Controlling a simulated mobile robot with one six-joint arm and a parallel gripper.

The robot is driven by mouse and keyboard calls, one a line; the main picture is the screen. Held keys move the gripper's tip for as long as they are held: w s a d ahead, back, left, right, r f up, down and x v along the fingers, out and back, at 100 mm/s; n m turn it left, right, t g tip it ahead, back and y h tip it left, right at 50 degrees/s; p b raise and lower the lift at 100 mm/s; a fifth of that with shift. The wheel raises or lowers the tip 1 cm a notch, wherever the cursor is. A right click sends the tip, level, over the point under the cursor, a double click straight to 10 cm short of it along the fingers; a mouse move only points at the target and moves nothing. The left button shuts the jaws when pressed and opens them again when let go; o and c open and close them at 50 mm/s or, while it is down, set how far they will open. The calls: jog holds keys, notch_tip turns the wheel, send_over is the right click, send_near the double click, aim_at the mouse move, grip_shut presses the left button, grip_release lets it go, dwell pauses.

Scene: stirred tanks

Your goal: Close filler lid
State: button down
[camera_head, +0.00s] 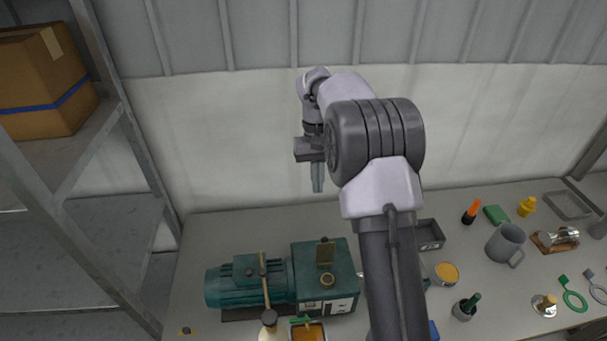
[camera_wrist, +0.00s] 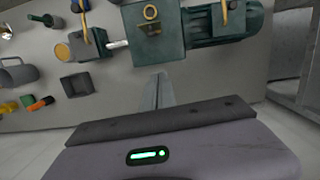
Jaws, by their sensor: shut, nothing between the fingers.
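The filler lid (camera_head: 325,254) is a small brass plate that appears to stand raised behind the round brass filler neck (camera_head: 328,280) on top of the green gearbox (camera_head: 343,259). In the wrist view the filler neck (camera_wrist: 150,12) shows as a ring, with the lid (camera_wrist: 153,29) seen foreshortened beside it. My gripper (camera_head: 318,188) points down, shut and empty, above and behind the gearbox, apart from it. Its fingers also show in the wrist view (camera_wrist: 161,82), in front of bare bench.
A green motor (camera_head: 247,281) adjoins the gearbox on the left. A grey tray (camera_head: 430,235), mug (camera_head: 505,245) and several small items stand right. A metal shelf (camera_head: 75,185) is left. The bench behind the gearbox is clear.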

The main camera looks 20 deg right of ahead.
aim_at(324, 250)
jog(key=s+f+b, duration=0.2)
jog(key=s+f, duration=0.3)
jog(key=f, duration=0.5)
jog(key=shift+s+a+f, duration=0.2)
jog(key=shift+s+f, duration=0.2)
jog(key=shift+b, duration=0.75)
